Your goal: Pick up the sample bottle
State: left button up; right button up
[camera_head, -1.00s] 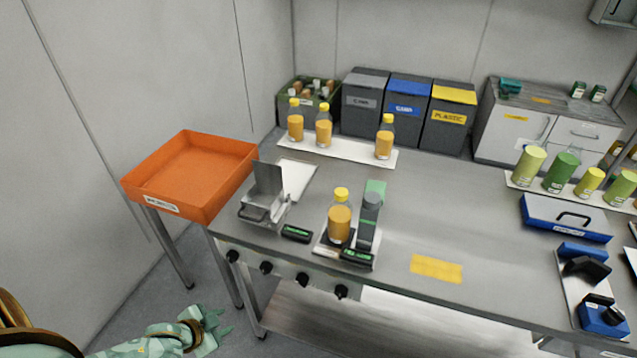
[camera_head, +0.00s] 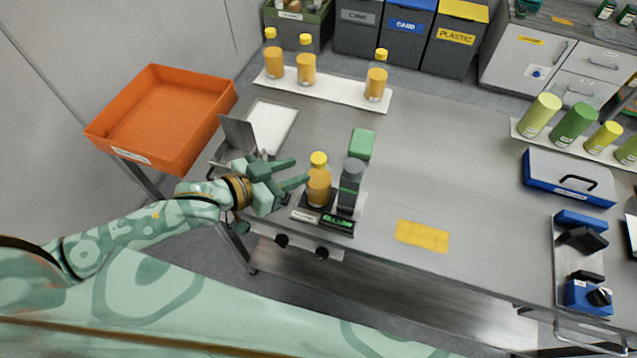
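A bottle of orange liquid with a yellow cap (camera_head: 319,188), which I take for the sample bottle, stands upright on a small device with a dark display (camera_head: 338,223) near the table's front edge. A dark grey post (camera_head: 350,187) stands close at its right. My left gripper (camera_head: 301,170) is just left of the bottle. Its two fingers are spread and point toward the bottle, with nothing between them. I cannot tell whether a fingertip touches the bottle. My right gripper is not in view.
Three similar orange bottles (camera_head: 306,69) stand on a white strip (camera_head: 337,90) at the back. An orange tray (camera_head: 165,115) is at the left. A metal holder (camera_head: 238,135) lies behind my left wrist. The table (camera_head: 440,150) is clear right of the device, around a yellow label (camera_head: 422,236).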

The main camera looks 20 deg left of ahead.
aim_at(325, 161)
pick_arm(q)
jog(key=b+x, duration=0.1)
jog(key=x, duration=0.8)
jog(key=shift+w+d+f, duration=0.15)
jog(key=shift+d+f, duration=0.05)
jog(key=shift+r, duration=0.1)
grip_shut()
